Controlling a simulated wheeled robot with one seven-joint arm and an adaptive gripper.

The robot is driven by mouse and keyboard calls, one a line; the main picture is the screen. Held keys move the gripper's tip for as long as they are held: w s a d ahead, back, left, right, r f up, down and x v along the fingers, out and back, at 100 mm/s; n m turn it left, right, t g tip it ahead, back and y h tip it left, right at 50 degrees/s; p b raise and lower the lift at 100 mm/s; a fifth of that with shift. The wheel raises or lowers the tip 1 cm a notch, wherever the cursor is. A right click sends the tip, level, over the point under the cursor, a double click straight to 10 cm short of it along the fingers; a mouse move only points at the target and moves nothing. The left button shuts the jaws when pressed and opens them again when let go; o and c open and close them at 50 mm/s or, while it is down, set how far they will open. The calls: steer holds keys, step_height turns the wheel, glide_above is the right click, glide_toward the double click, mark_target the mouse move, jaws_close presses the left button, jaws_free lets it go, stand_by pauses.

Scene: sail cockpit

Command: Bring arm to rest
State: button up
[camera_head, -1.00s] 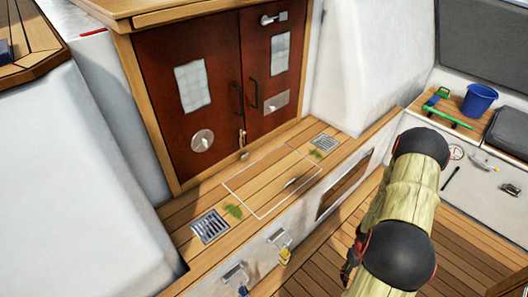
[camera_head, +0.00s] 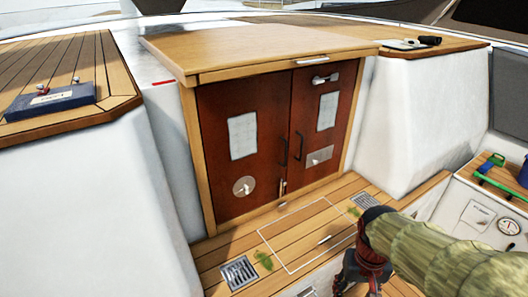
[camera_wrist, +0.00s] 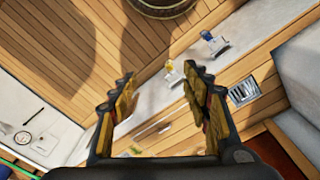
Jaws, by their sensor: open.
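My arm reaches in from the right edge in the head view, in a pale, wood-like sleeve. My gripper (camera_head: 362,262) is at its end, dark red and black, over the right end of the step in front of the doors. In the wrist view my gripper (camera_wrist: 158,105) shows two yellow and black fingers spread wide apart with nothing between them. Below them are the deck planks (camera_wrist: 60,60) and the white face of the step (camera_wrist: 195,65), with a yellow-tagged and a blue-tagged fitting.
Brown double doors (camera_head: 275,145) stand behind the wooden step (camera_head: 290,225), which has a drain grate (camera_head: 238,271) and a white outlined rectangle. A blue box (camera_head: 50,102) lies on the left deck. A green tool (camera_head: 492,172) lies on the right bench. A round wooden rim (camera_wrist: 160,8) shows in the wrist view.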

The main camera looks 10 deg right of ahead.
steer(key=a+r+n+t+p, duration=0.1)
steer(key=a+r+n+t, duration=0.1)
steer(key=a+r, duration=0.3)
steer(key=a+r+n+t+p, duration=0.1)
steer(key=a+r+t, duration=0.2)
steer(key=r, duration=0.7)
steer(key=shift+s+a+r+n, duration=0.2)
steer(key=shift+a+n, duration=0.2)
steer(key=shift+a, duration=0.85)
stand_by(0.3)
